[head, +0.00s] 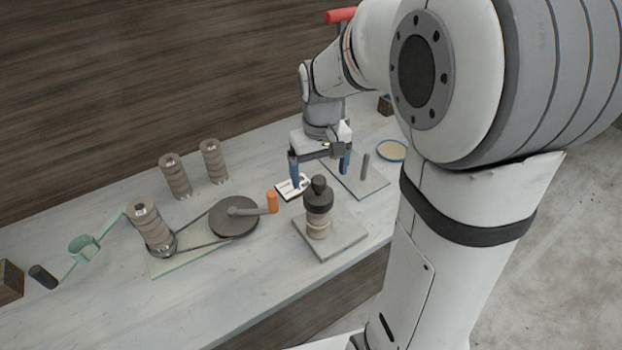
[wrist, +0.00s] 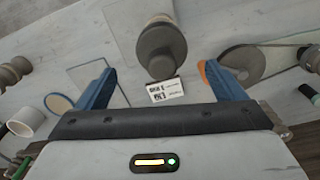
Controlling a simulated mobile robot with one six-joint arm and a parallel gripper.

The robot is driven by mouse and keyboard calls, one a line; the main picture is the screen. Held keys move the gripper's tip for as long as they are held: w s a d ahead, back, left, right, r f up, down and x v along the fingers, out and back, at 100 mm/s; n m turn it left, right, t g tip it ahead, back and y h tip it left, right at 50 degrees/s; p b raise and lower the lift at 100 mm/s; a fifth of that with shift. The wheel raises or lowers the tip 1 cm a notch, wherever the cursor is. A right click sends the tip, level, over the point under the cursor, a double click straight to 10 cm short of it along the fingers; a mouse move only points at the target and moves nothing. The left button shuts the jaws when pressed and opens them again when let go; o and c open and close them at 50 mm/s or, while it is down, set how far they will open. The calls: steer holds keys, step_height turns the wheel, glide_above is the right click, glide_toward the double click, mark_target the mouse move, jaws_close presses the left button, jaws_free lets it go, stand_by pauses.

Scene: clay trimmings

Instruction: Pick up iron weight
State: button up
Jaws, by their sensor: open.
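The dark iron weight (head: 319,200), with a knob on top, sits on a stack of pale discs (head: 318,228) on a grey square plate (head: 345,236). My gripper (head: 320,173) is open and empty, its blue fingers pointing down, and looks to be behind and above the weight in the head view. In the wrist view the weight (wrist: 160,50) shows from above as a dark round shape, just beyond and between the spread fingertips (wrist: 160,70). The weight does not appear to touch either finger. Its exact height gap below the fingers cannot be told.
A white printed card (head: 291,188) lies beside the plate. A dark wheel (head: 233,217) with an orange handle (head: 272,202) is belted to a ribbed column at left. A plate with an upright rod (head: 365,166) and a blue-rimmed dish (head: 391,151) are at right.

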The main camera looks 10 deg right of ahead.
mark_target(318, 192)
step_height(318, 192, down, 7)
steer(key=shift+s+a+p, duration=0.1)
steer(key=shift+a+p, duration=0.05)
steer(key=shift+p, duration=0.55)
steer(key=shift+c, duration=0.4)
steer(key=shift+r, duration=0.1)
jaws_close()
